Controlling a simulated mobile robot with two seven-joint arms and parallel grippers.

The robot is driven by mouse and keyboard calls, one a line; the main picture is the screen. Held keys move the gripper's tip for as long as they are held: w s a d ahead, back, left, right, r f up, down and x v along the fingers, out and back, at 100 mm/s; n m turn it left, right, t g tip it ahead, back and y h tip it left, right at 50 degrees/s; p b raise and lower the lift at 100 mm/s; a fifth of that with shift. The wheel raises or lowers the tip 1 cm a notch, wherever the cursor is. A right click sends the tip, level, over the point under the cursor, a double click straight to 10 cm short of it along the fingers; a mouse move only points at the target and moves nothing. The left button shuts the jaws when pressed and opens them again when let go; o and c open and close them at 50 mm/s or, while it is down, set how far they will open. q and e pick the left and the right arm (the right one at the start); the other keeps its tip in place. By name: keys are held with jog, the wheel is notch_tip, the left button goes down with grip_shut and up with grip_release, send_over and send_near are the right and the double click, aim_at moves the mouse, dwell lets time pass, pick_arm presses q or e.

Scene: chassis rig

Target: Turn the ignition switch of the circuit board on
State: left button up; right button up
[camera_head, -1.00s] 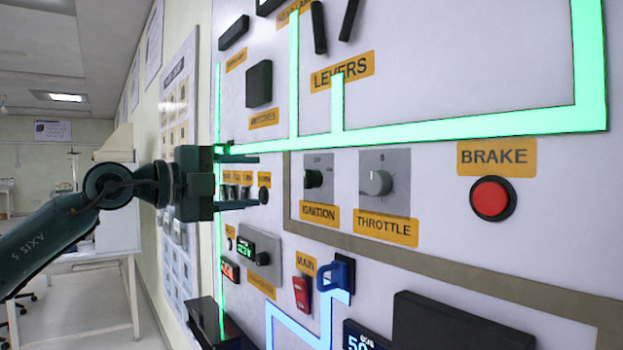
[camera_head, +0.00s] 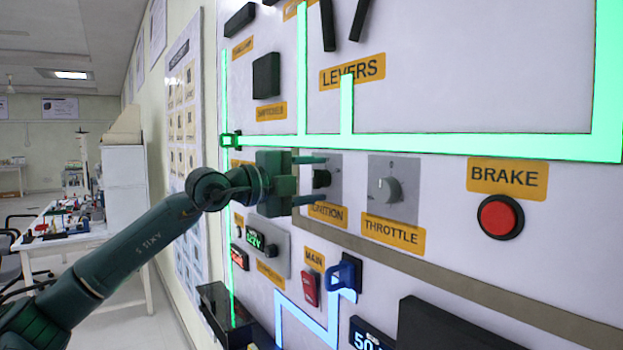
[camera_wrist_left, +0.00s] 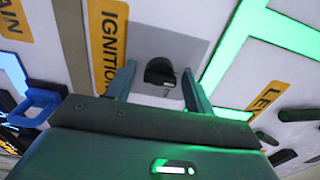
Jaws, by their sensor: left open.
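The ignition switch is a black knob (camera_head: 321,179) on a grey plate above the yellow IGNITION label (camera_head: 329,214), on the upright white board (camera_head: 420,110). My left gripper (camera_head: 318,179) is open, with its fingers pointing at the board, one above and one below the knob in the head view. In the left wrist view the knob (camera_wrist_left: 159,71) shows between the two spread fingertips (camera_wrist_left: 158,80). I cannot tell how deep the fingers reach around it, but they do not grip it. My right gripper is not in view.
The throttle dial (camera_head: 384,190) is just right of the ignition plate, and the red brake button (camera_head: 500,217) is farther right. Below are the red main switch (camera_head: 310,289) and a blue handle (camera_head: 346,272). A white table (camera_head: 75,241) with parts stands at the left.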

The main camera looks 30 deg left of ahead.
pick_arm(q)
jog(key=c, duration=0.9)
jog(key=shift+f+m, duration=0.1)
jog(key=shift+m, duration=0.2)
jog(key=shift+m+b, duration=0.45)
jog(key=shift+m, duration=0.35)
jog(key=m, duration=0.2)
jog(key=shift+m+b, duration=0.3)
jog(key=shift+m, duration=1)
jog(key=m, duration=0.3)
jog(key=shift+m, duration=1)
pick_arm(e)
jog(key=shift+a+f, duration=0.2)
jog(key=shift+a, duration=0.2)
pick_arm(q)
jog(key=shift+m, duration=0.3)
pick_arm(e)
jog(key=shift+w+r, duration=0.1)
